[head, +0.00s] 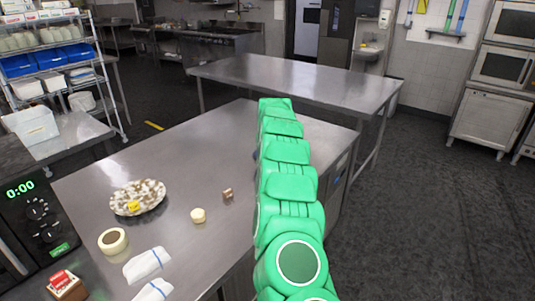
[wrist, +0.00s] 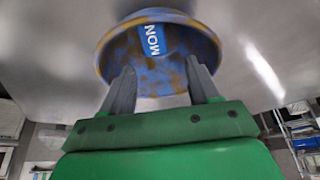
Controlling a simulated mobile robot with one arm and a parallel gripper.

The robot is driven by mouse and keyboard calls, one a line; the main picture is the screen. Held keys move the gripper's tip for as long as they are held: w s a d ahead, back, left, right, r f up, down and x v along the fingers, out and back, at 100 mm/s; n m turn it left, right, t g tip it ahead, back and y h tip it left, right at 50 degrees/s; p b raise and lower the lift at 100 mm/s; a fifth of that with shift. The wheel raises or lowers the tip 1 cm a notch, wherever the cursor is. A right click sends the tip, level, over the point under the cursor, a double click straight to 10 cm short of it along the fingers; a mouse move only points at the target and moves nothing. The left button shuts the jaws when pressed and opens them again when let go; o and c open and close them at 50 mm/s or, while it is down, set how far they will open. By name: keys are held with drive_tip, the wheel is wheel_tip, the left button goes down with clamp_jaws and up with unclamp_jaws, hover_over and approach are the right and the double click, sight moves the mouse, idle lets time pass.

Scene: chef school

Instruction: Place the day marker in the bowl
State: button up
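In the wrist view, a blue bowl with brown patches (wrist: 125,50) is close in front of my gripper. A blue day marker with white letters "MON" (wrist: 153,40) shows within the bowl's rim. My gripper (wrist: 163,72) has its two grey fingers spread apart, overlapping the near part of the bowl. I see nothing clamped between the fingertips. Whether the fingers touch the bowl I cannot tell.
A second metal table (head: 300,80) stands behind.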

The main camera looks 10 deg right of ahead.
drive_tip(key=shift+r, duration=0.1)
idle(0.5)
wheel_tip(320, 180, up, 7)
idle(0.5)
drive_tip(key=s+a+r+n+g+y, duration=0.15)
drive_tip(key=s+r, duration=0.25)
drive_tip(key=s, duration=0.7)
drive_tip(key=s+a+r+g, duration=0.15)
drive_tip(key=s+r, duration=0.35)
drive_tip(key=s, duration=0.5)
drive_tip(key=s+a+r, duration=0.2)
drive_tip(key=s+r, duration=0.2)
drive_tip(key=s, duration=0.7)
drive_tip(key=s+d+f+g, duration=0.1)
drive_tip(key=s+d+f, duration=0.1)
drive_tip(key=s, duration=1.1)
drive_tip(key=s+d+f+m+g+h, duration=0.1)
drive_tip(key=s+d+f, duration=0.1)
drive_tip(key=s, duration=1.2)
drive_tip(key=s+d+f+g, duration=0.1)
drive_tip(key=s+d+f, duration=0.1)
drive_tip(key=s, duration=1.1)
drive_tip(key=shift+s, duration=0.4)
